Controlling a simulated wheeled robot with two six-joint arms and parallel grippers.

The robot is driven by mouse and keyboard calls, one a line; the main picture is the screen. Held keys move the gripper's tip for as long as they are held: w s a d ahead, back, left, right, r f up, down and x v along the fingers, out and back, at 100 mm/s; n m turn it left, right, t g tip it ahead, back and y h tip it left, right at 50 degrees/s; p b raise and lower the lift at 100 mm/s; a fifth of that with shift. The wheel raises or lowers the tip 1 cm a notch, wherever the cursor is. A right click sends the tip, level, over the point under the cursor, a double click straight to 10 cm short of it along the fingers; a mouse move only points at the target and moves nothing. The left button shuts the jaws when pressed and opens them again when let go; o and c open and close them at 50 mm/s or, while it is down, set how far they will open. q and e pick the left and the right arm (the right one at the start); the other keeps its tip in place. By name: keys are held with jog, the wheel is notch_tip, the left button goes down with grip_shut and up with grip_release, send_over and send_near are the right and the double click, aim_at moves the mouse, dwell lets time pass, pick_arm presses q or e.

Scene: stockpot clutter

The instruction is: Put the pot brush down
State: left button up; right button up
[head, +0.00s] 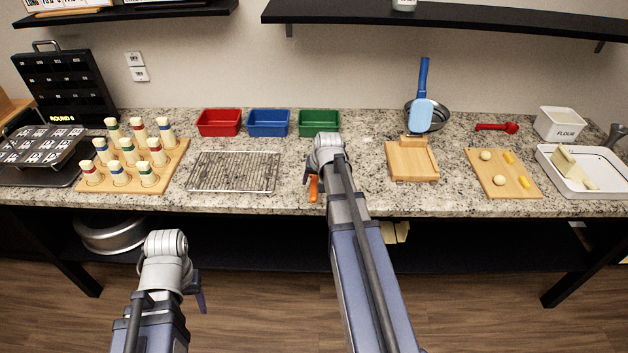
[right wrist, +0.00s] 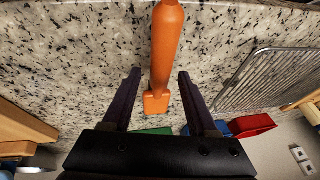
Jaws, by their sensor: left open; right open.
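An orange tool (right wrist: 166,45), which I take to be the pot brush, shows in the right wrist view between the fingers of my right gripper (right wrist: 160,76). Its thick handle runs to the top edge and its small square end points at the palm. The fingers are open, with a gap on each side of it. In the head view part of the orange tool (head: 313,188) shows beside my right gripper (head: 309,178), over the counter's front part; my arm hides the rest. I cannot tell if it lies fully on the counter. My left gripper (head: 201,292) is open and empty, low before the counter.
A wire rack (head: 235,171) lies left of my right gripper. Red (head: 219,122), blue (head: 268,122) and green (head: 319,122) bins stand behind. A wooden stand (head: 412,160) and a pan with a blue utensil (head: 423,100) are to the right. The granite counter (head: 365,185) is clear between.

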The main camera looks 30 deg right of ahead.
pick_arm(q)
notch_tip(320, 180, up, 10)
jog(key=p, duration=0.8)
jog(key=shift+f+p, duration=0.2)
jog(key=shift+p, duration=0.15)
pick_arm(e)
jog(key=v, duration=1)
jog(key=shift+r, duration=0.2)
jog(key=s+a+f+n+g, duration=0.1)
jog(key=s+a+n, duration=0.1)
jog(key=a, duration=0.7)
jog(key=s+a+n+g, duration=0.1)
jog(key=s+a+n, duration=0.15)
jog(key=a, duration=0.65)
jog(key=s+a+n+g, duration=0.3)
jog(key=s+a+n, duration=0.3)
jog(key=s+a, duration=0.6)
jog(key=a, duration=0.2)
jog(key=shift+a+f+h, duration=0.3)
jog(key=shift+f+h, duration=0.05)
jog(key=shift+h, duration=0.05)
jog(key=shift+w, duration=0.1)
